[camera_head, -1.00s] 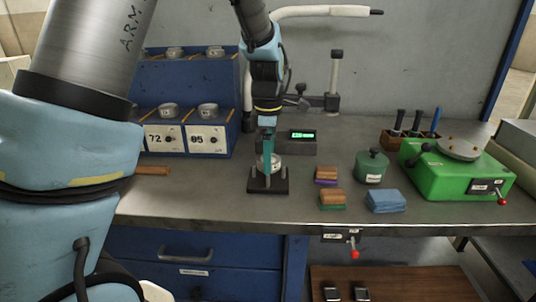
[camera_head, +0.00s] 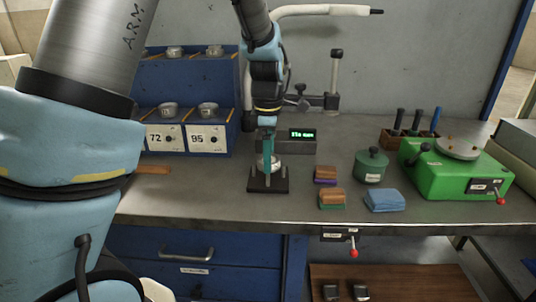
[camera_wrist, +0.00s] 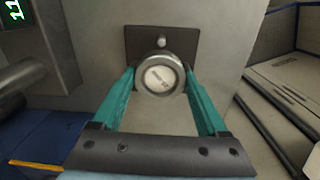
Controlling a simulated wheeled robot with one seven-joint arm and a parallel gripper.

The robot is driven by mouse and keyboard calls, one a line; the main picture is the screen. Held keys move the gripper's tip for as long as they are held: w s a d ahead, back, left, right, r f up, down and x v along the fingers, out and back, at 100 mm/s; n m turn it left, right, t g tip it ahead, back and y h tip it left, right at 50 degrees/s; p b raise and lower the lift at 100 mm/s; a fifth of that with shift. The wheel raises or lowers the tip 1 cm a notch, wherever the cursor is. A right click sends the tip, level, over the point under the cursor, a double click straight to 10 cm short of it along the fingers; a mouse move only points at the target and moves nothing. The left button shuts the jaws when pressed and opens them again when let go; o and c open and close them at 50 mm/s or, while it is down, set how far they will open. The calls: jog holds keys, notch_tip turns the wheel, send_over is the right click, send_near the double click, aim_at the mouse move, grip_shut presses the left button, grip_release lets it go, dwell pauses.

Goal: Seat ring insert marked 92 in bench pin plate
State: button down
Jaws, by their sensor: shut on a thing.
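A round metallic ring insert (camera_wrist: 160,75) with a pale, marked face is between the teal fingers of my gripper (camera_wrist: 161,82) in the wrist view. Its marking is too small to read. In the head view, my gripper (camera_head: 267,157) points down and is shut on the ring insert (camera_head: 269,163), over the dark bench pin plate (camera_head: 268,186). The plate has upright pins at its sides. The plate also shows in the wrist view (camera_wrist: 185,41), with one pin visible beyond the ring. I cannot tell whether the ring touches the plate.
A blue rack (camera_head: 190,85) with rings and labels 72 and 95 stands left. A lit display box (camera_head: 295,145) is close behind the plate. Wood-topped blocks (camera_head: 331,198), a green pot (camera_head: 371,167), blue cloths (camera_head: 384,201) and a green fixture (camera_head: 450,178) occupy the right.

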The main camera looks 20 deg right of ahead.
jog(key=shift+a+f+p, duration=0.3)
jog(key=shift+f+p, duration=0.1)
jog(key=shift+p, duration=0.9)
dwell(0.4)
jog(key=shift+s+a+f+b, duration=0.1)
jog(key=shift+a+f+b, duration=0.1)
jog(key=shift+f+b, duration=0.5)
dwell(0.8)
jog(key=shift+w+d+r+y+p, duration=0.15)
jog(key=shift+r+p, duration=0.2)
jog(key=shift+p, duration=0.4)
jog(key=shift+w+r+y+p, duration=0.15)
jog(key=shift+r+p, duration=0.2)
jog(key=shift+p, duration=0.4)
jog(key=shift+s+f+b, duration=0.25)
jog(key=shift+f+b, duration=0.3)
jog(key=shift+f, duration=0.3)
dwell(0.7)
jog(key=shift+c, duration=0.9)
grip_release()
jog(key=shift+f, duration=0.1)
notch_tip(320, 180, up, 3)
jog(key=p, duration=0.3)
jog(key=shift+f, duration=0.1)
notch_tip(320, 180, up, 9)
jog(key=p, duration=0.7)
jog(key=shift+d+f, duration=0.1)
